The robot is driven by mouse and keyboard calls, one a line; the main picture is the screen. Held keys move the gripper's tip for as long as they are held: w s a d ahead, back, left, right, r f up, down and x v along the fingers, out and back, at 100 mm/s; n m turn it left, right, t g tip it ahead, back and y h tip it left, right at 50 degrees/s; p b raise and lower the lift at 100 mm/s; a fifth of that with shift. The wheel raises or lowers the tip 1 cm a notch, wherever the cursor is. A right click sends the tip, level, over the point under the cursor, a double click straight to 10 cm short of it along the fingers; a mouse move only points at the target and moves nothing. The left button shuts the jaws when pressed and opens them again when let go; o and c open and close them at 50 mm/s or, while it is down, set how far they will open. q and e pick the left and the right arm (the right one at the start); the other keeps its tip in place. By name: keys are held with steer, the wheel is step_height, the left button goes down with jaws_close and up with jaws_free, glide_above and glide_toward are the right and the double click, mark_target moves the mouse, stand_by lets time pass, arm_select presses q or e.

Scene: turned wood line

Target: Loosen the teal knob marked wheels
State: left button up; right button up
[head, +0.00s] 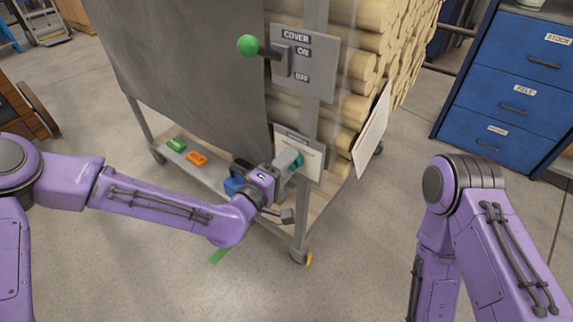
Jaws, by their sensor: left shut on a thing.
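The teal knob (298,161) sits on a small light plate (313,157) low on the cart's front post. The writing on this plate is too small to read. My left gripper (287,163) is at the knob, its jaws shut on it, and hides most of it. My right arm comes in at the right and bends down; its gripper is out of the frame.
A wheeled cart (318,205) holds a stack of turned wood. Above the knob is a COVER plate (304,70) with a green-balled lever (248,45). A white board (371,130) juts out at the right. Blue drawers (506,85) stand at the far right.

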arm_select(q)
steer(key=o, duration=1.1)
steer(key=shift+c, duration=0.2)
steer(key=shift+a, duration=0.1)
steer(key=p+v, duration=0.1)
steer(key=v, duration=0.9)
steer(key=shift+s, duration=0.25)
steer(key=shift+a, duration=0.1)
